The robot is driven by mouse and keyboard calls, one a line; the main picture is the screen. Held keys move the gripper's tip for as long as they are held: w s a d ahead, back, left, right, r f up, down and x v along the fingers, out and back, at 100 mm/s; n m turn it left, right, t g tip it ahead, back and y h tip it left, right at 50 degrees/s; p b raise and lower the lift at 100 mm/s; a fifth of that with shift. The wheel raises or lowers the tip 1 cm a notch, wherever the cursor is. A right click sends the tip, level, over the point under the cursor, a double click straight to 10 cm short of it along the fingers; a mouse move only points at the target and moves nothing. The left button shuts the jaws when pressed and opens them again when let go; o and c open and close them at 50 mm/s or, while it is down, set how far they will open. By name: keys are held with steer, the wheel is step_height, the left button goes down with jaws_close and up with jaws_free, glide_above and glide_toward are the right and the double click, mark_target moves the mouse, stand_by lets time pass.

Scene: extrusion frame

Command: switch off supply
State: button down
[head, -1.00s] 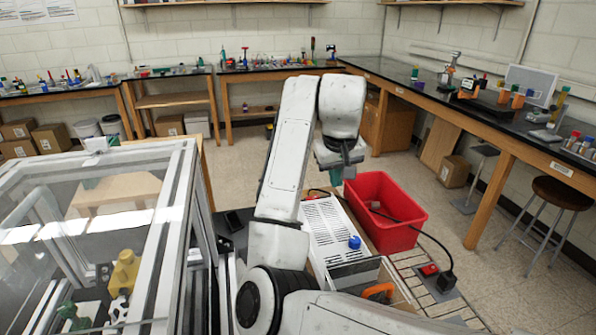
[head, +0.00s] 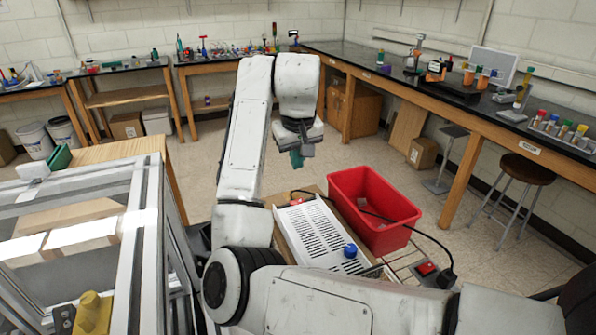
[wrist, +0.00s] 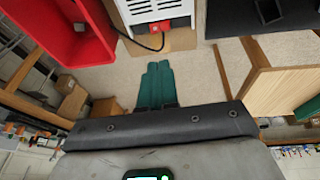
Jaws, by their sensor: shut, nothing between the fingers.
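The supply is a white vented box (head: 318,238) with a blue knob (head: 350,250) on its near end, lying on a wooden surface. A small red part (head: 296,202) sits at its far end, with a black cable by it. The wrist view shows the supply's slotted case (wrist: 150,8) at the top and the red part (wrist: 160,27) on its edge. My gripper (head: 296,160) has teal fingers, which are shut and empty. It hangs beyond the supply's far end. In the wrist view the fingertips (wrist: 158,64) point toward the red part, apart from it.
A red bin (head: 345,215) stands right beside the supply. The black cable loops past it to a black plug (head: 446,279) near a red switch (head: 427,268). A clear-panelled extrusion frame (head: 140,235) stands on the left. Floor is open behind my gripper.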

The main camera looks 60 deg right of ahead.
steer(key=b, duration=0.2)
glide_toward(300, 200)
steer(key=x, duration=0.5)
steer(key=shift+w+f, duration=0.1)
steer(key=shift+d+f, duration=0.15)
steer(key=shift+f, duration=0.4)
